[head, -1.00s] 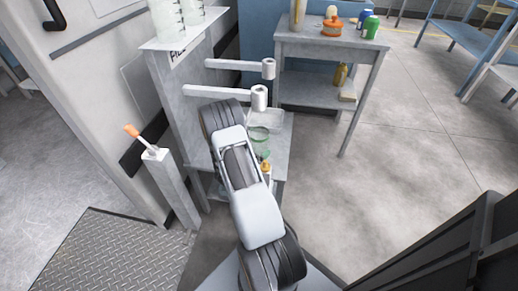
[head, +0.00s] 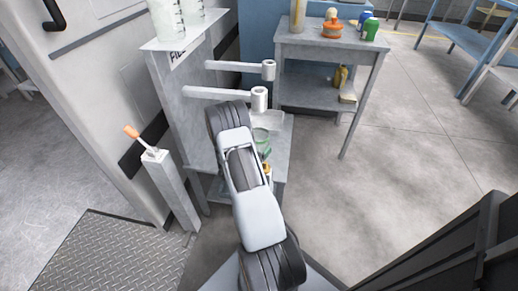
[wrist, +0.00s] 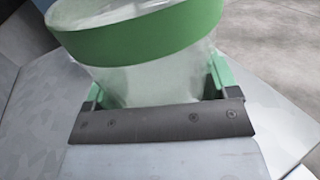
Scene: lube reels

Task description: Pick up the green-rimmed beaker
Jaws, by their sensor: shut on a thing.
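The green-rimmed beaker (wrist: 135,38) fills the upper part of the wrist view, a clear, frosted-looking vessel with a broad green band at its rim. It looks slightly tilted in that view. My gripper (wrist: 155,90) has its green fingers on either side of the beaker, below the rim, and is shut on it.
Two white arms (head: 222,94) with upright end pieces stick out from the grey stand (head: 186,110), close above the beaker. Clear measuring vessels (head: 166,20) stand on its top. An orange-handled lever post (head: 170,185) is at left. A grey table (head: 330,45) stands behind; floor at right is clear.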

